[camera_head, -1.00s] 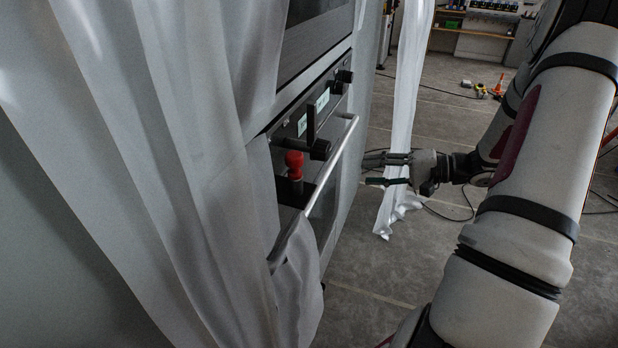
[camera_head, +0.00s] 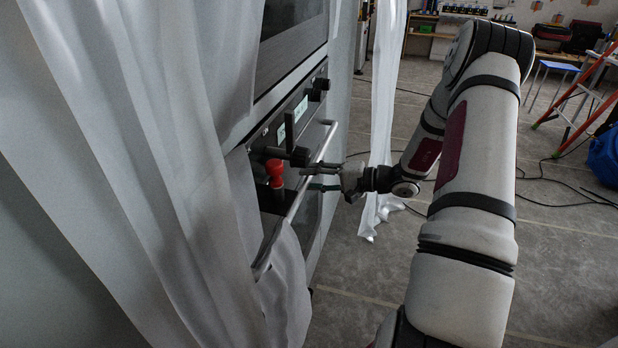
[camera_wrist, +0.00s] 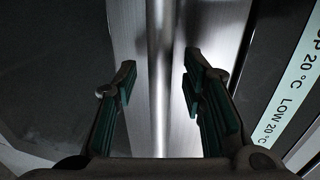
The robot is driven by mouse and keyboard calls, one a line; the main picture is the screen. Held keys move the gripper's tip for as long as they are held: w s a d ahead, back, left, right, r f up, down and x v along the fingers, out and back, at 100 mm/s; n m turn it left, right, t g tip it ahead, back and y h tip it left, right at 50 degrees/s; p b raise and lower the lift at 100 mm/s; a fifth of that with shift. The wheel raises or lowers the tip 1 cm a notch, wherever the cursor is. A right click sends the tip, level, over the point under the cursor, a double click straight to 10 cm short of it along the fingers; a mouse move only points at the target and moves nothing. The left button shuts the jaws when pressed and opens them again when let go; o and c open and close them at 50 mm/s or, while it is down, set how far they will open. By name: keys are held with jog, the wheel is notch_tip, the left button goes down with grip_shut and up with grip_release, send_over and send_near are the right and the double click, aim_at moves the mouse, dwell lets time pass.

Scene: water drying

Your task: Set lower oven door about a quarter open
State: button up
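The lower oven (camera_head: 312,215) is seen at a steep angle, and I cannot tell whether its door stands slightly ajar. Its long silver handle bar (camera_head: 307,170) runs along the door's top edge. My gripper (camera_head: 318,178) has its fingertips at the middle of this bar. In the wrist view my gripper (camera_wrist: 160,85) is open, with one dark green-padded finger on each side of the upright-looking bar (camera_wrist: 160,50). Gaps show between both pads and the bar. A curtain hides the near end of the door.
A sheer white curtain (camera_head: 130,150) hangs over the near side of the oven. A red-topped object (camera_head: 275,172) is behind the handle, near black knobs (camera_head: 318,88). Another curtain (camera_head: 384,110) hangs beyond. Floor right of the oven is mostly clear, with cables.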

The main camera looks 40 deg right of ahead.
jog(key=shift+w+a+f, duration=0.15)
jog(key=shift+w+a, duration=0.3)
jog(key=shift+w, duration=0.1)
grip_shut()
jog(key=s+d+f+b, duration=0.1)
jog(key=s+d+f, duration=0.2)
jog(key=s+d, duration=0.3)
jog(key=s+d+f+t+b, duration=0.1)
jog(key=s+d+f, duration=0.3)
jog(key=s, duration=0.6)
jog(key=d+b, duration=0.1)
jog(key=d, duration=0.1)
jog(key=shift+d+y, duration=0.3)
jog(key=shift+y, duration=0.1)
grip_release()
